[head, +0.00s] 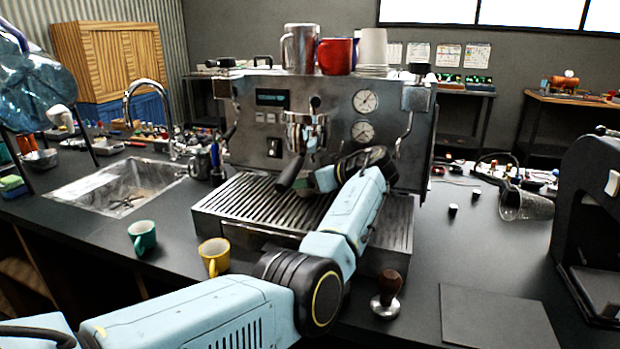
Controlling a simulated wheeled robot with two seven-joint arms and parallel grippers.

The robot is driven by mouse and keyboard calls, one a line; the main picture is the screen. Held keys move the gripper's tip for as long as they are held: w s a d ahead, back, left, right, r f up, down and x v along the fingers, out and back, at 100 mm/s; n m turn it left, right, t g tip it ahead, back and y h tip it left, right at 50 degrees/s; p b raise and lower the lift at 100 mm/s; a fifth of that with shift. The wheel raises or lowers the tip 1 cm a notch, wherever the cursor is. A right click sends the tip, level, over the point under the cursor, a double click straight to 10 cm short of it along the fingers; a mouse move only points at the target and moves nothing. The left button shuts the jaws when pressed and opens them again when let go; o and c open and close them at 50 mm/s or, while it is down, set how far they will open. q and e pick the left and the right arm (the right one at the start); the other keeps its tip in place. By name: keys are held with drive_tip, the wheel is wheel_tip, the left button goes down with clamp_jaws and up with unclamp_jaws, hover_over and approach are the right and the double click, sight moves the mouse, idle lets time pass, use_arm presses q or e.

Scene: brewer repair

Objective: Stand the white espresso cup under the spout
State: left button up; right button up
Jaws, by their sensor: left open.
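The espresso machine (265,110) stands on the dark counter, with its spout and black-handled portafilter (304,130) at the front above the slatted drip tray (250,203). My left arm reaches in from the lower left across the drip tray. My left gripper (322,180) is open, low in front of the machine, right of the portafilter handle; its wrist hides much of the space there. I cannot make out a white espresso cup on the tray; one may be hidden by my wrist. My right gripper is not in view.
A tamper (387,296) and black mat (497,316) lie at front right. A steel jug (299,48), red mug (335,56) and white cups (373,48) top the machine. A sink (120,190) is left.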

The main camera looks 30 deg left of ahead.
sight(330, 204)
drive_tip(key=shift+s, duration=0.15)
use_arm(q)
drive_tip(key=shift+d+r, duration=0.15)
drive_tip(key=shift+r, duration=0.05)
drive_tip(key=v, duration=0.6)
drive_tip(key=shift+d, duration=0.2)
drive_tip(key=shift+s+d+r, duration=0.1)
drive_tip(key=shift+d+r, duration=0.05)
drive_tip(key=shift+d, duration=0.15)
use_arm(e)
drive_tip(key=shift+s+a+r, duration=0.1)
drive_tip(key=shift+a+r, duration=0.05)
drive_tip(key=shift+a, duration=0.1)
